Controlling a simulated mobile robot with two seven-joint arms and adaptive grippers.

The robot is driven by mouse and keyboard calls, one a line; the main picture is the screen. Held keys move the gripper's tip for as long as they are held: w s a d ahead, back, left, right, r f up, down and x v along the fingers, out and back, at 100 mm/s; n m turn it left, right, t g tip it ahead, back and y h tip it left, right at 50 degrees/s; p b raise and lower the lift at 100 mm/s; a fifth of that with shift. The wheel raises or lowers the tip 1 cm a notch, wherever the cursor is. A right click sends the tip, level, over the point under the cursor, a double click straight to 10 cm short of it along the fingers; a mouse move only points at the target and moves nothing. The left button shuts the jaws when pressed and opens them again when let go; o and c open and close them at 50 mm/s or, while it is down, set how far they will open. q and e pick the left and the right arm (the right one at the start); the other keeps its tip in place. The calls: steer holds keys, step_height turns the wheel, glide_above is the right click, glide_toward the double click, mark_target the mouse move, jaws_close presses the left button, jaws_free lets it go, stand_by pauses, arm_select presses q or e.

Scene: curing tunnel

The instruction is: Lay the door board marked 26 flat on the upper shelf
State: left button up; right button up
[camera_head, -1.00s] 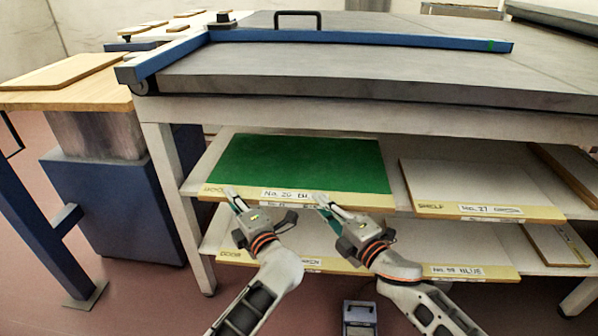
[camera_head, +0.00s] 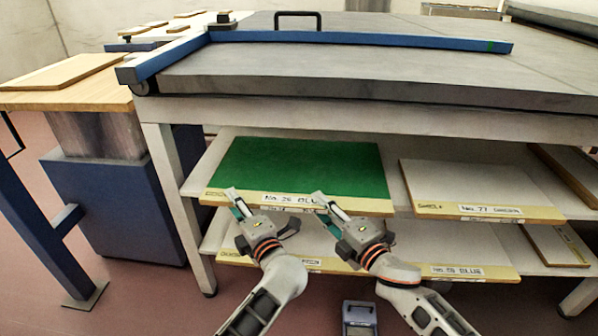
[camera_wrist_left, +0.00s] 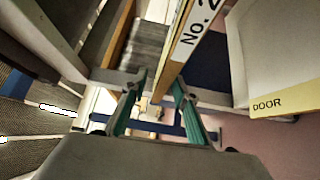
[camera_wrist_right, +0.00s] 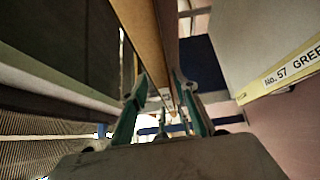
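The green-topped door board (camera_head: 300,165) lies at the upper shelf (camera_head: 205,170) level, its light wooden front edge towards me. Its label reads "No. 26" or close to it, partly covered on the right. My left gripper (camera_head: 238,204) is at the left part of this front edge, my right gripper (camera_head: 324,206) right of the label. In the right wrist view the edge (camera_wrist_right: 144,35) also passes between the fingers. The board's rear underside is hidden.
A white board marked 77 or 27 (camera_head: 470,185) lies to the right on the same level. More boards (camera_head: 450,245) lie on the lower level. The grey table top (camera_head: 360,70) overhangs above. A table leg (camera_head: 165,190) stands at the left.

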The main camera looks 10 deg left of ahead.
steer(key=shift+s+d, duration=0.1)
arm_select(q)
steer(key=v, duration=0.6)
arm_select(e)
steer(key=v, duration=1.1)
steer(key=shift+s+d, duration=0.25)
arm_select(q)
steer(key=shift+s+d, duration=0.1)
steer(key=o, duration=0.5)
steer(key=shift+f, duration=0.5)
arm_select(e)
steer(key=shift+s+f, duration=0.15)
steer(key=shift+f, duration=0.4)
